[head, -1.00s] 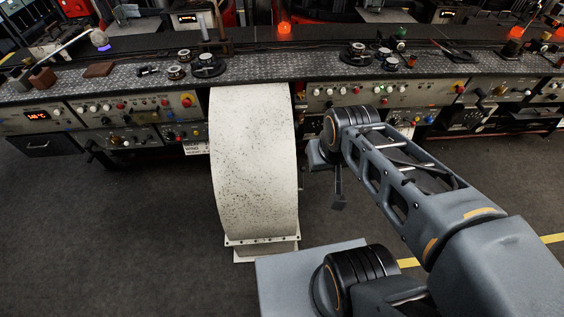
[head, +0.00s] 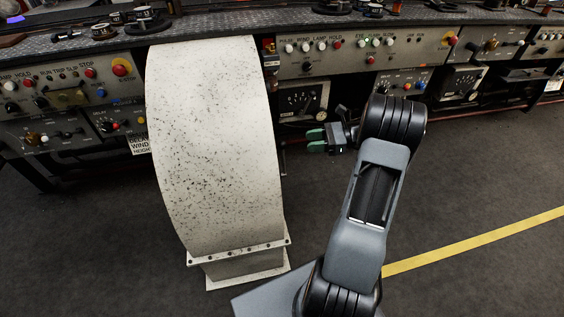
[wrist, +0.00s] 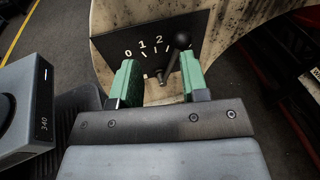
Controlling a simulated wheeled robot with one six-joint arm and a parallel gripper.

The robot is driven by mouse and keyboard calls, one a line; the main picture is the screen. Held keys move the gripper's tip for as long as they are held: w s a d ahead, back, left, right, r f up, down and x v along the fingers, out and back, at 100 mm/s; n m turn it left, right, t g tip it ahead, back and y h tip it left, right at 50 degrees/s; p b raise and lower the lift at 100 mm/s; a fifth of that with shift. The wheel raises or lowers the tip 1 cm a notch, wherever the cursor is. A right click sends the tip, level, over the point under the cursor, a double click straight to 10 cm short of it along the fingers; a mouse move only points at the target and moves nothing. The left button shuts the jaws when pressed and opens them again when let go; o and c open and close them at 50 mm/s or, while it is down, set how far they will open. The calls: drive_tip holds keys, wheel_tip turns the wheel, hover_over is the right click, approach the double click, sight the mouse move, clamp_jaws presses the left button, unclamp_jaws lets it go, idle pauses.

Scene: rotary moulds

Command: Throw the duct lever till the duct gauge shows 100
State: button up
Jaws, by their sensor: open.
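The duct lever (wrist: 173,59) shows in the wrist view as a short rod with a black ball knob, on a black scale plate (wrist: 115,45) marked 0, 1, 2. It leans right of the 2, and the knob covers the scale there. The plate sits on the speckled cream duct (head: 215,140); the head view does not show the lever. My gripper (wrist: 160,70) is open, its green fingers apart, with the lever beyond and between them in the picture. I cannot tell if they touch it. In the head view my gripper (head: 315,140) is right of the duct. I cannot identify a duct gauge reading.
A long control console (head: 360,50) with knobs and buttons runs behind the duct. A dial panel (head: 300,101) sits low on it, near my gripper. The floor (head: 470,200) to the right is clear, with a yellow line (head: 480,240).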

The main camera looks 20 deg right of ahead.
sight(282, 143)
drive_tip(key=d+f+m+t+b, duration=0.2)
drive_tip(key=d+f+t, duration=0.1)
drive_tip(key=f, duration=0.1)
drive_tip(key=shift+y, duration=0.3)
drive_tip(key=b+x, duration=0.2)
drive_tip(key=x, duration=0.4)
drive_tip(key=b+x, duration=0.2)
drive_tip(key=x, duration=0.5)
drive_tip(key=shift+w+f, duration=0.1)
drive_tip(key=shift+f, duration=0.1)
drive_tip(key=shift+c, duration=0.3)
clamp_jaws()
